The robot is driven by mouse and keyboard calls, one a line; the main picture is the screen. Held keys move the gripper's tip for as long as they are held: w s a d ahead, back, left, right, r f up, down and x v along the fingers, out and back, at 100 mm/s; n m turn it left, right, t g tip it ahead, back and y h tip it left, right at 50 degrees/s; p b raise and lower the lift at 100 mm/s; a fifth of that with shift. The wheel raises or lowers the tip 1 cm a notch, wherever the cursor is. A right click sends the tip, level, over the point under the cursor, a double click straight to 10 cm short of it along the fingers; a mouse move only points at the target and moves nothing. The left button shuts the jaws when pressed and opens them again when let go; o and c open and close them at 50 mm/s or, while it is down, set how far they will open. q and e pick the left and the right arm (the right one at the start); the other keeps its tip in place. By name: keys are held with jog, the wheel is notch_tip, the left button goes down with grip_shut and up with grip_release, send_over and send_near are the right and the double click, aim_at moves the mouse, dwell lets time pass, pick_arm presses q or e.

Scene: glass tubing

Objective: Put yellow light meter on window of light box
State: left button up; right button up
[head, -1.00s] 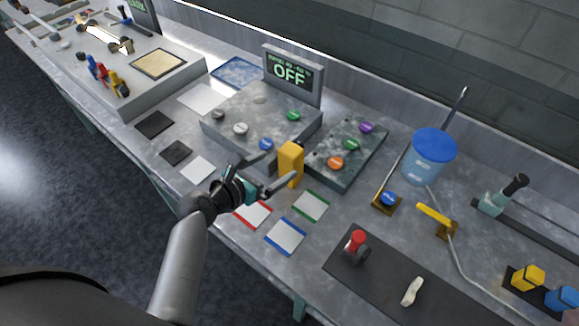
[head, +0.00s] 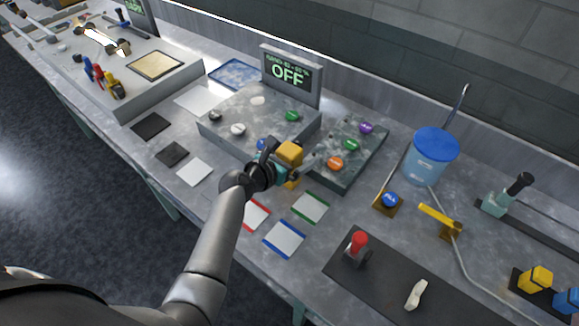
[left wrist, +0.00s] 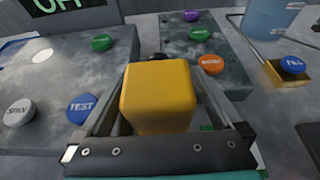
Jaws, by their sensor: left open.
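The yellow light meter (head: 290,155) is an upright yellow block on the bench, in front of the grey button boxes. My left gripper (head: 288,173) is at the block, with its fingers open on both sides of it. In the left wrist view the yellow block (left wrist: 158,97) fills the space between the spread fingers; whether either finger touches it I cannot tell. A low pale box (head: 185,77) at the upper left has a cream, dark-framed window (head: 155,66) in its top. My right gripper is not in view.
A button box (head: 225,135) with an OFF display (head: 288,74) and a darker button box (head: 345,175) stand close behind the block. Flat coloured-edge cards (head: 284,240) lie in front. A blue-lidded container (head: 431,158) and a red-topped lever (head: 358,246) are to the right.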

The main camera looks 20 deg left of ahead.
pick_arm(q)
grip_shut()
dwell(0.8)
jog(key=shift+r, duration=0.2)
